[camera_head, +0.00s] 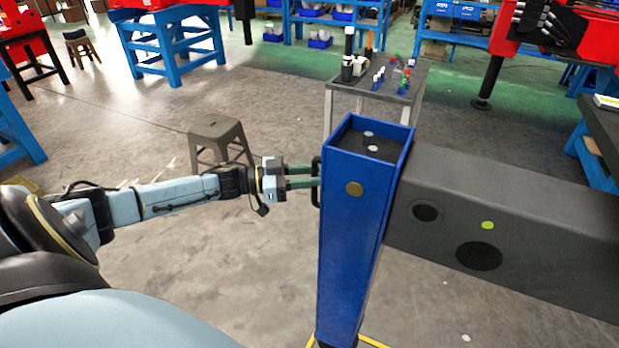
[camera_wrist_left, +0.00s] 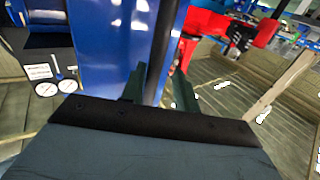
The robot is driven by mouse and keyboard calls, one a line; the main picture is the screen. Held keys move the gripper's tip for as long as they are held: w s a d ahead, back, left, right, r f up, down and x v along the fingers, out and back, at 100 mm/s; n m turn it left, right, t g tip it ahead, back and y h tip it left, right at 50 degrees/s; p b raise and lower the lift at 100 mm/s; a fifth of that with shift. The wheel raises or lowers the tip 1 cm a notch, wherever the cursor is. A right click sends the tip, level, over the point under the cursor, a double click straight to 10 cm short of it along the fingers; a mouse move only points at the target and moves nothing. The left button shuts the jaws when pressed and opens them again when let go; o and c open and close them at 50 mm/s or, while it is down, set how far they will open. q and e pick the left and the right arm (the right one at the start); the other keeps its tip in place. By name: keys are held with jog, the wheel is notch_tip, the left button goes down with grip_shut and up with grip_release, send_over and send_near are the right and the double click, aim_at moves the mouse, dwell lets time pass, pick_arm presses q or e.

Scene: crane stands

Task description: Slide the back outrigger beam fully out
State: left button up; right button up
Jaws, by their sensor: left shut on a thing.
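A dark grey box-shaped beam (camera_head: 545,225) runs in from the right, with a green dot and two black round spots on its side. A tall blue upright post (camera_head: 352,240) stands at its left end; its open top holds two small pale knobs. A dark handle (camera_head: 316,192) is on the post's left side. My left gripper (camera_head: 311,177) reaches it from the left, its green fingers shut at the handle. In the left wrist view the fingers (camera_wrist_left: 160,86) point at the blue post (camera_wrist_left: 112,45), and the grasp itself is hard to see. My right gripper is not in view.
A grey stool (camera_head: 217,130) stands behind my left arm. A small grey table (camera_head: 375,85) with bottles and coloured pieces stands behind the post. Yellow floor marking (camera_head: 372,341) shows at the post's foot. The concrete floor to the left is mostly clear.

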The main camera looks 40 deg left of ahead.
pick_arm(q)
jog(key=shift+a+r, duration=0.1)
jog(key=shift+a, duration=0.1)
jog(key=v, duration=1.3)
jog(key=shift+s+p, duration=0.2)
jog(key=shift+p, duration=0.25)
